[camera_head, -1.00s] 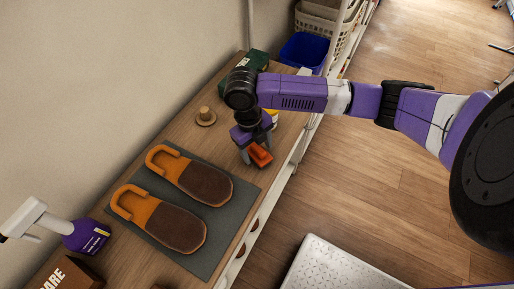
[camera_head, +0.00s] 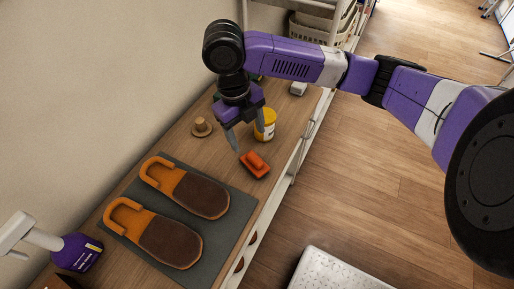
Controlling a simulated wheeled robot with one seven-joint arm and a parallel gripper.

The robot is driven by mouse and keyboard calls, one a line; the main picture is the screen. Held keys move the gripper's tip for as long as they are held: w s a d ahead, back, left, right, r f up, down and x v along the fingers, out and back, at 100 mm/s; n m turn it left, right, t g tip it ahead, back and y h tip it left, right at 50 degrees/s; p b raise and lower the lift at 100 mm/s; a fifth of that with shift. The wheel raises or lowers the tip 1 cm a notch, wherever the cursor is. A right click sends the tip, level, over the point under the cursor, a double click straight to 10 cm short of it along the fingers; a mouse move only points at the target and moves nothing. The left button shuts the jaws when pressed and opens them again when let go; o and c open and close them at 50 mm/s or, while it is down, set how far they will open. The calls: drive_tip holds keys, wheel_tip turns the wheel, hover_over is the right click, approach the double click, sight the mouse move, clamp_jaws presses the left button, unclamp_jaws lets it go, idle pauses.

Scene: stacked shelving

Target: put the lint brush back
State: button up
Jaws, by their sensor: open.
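The orange-red lint brush (camera_head: 255,164) lies on the wooden shelf top (camera_head: 184,143), beside the far right corner of the grey mat. My gripper (camera_head: 248,141) is open and empty, above and just behind the brush, apart from it. One finger's tip appears close to the brush's far left side in the picture. The brush is almost fully visible.
Two orange and brown slippers (camera_head: 188,189) lie on the grey mat (camera_head: 239,208). A yellow-lidded jar (camera_head: 265,126) stands just beyond the brush. A small wooden hat-shaped piece (camera_head: 201,127) is to the left. A purple spray bottle (camera_head: 77,252) stands at the near left.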

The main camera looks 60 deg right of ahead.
drive_tip(key=w+a+r+m+t+y, duration=0.1)
drive_tip(key=w+a+t+y, duration=0.15)
drive_tip(key=a, duration=0.35)
drive_tip(key=w+a+m+t+y, duration=0.1)
drive_tip(key=w+a, duration=0.3)
drive_tip(key=a, duration=0.3)
drive_tip(key=w+a+r+m+t+y, duration=0.1)
drive_tip(key=w+a+y, duration=0.1)
drive_tip(key=w+a, duration=0.3)
drive_tip(key=w+a+r+m+t+y, duration=0.2)
drive_tip(key=a+r+m+t, duration=0.25)
drive_tip(key=a+m, duration=0.35)
drive_tip(key=w+a+r+m+t+y, duration=0.1)
drive_tip(key=a+r+m+t+y, duration=0.3)
drive_tip(key=a, duration=0.5)
drive_tip(key=s+d+f+m+t+h, duration=0.25)
drive_tip(key=s+f+m+h, duration=0.2)
drive_tip(key=s+m, duration=0.35)
drive_tip(key=s+d+f+m+t+h, duration=0.1)
drive_tip(key=s+d+f+m+h, duration=0.35)
drive_tip(key=s+m, duration=0.3)
drive_tip(key=s+d, duration=0.3)
drive_tip(key=s, duration=0.3)
drive_tip(key=s+d+m+h, duration=0.1)
drive_tip(key=s+d, duration=0.2)
drive_tip(key=s, duration=0.4)
drive_tip(key=s+d, duration=0.4)
drive_tip(key=s, duration=0.2)
drive_tip(key=shift+s+h, duration=0.15)
drive_tip(key=shift+h, duration=0.2)
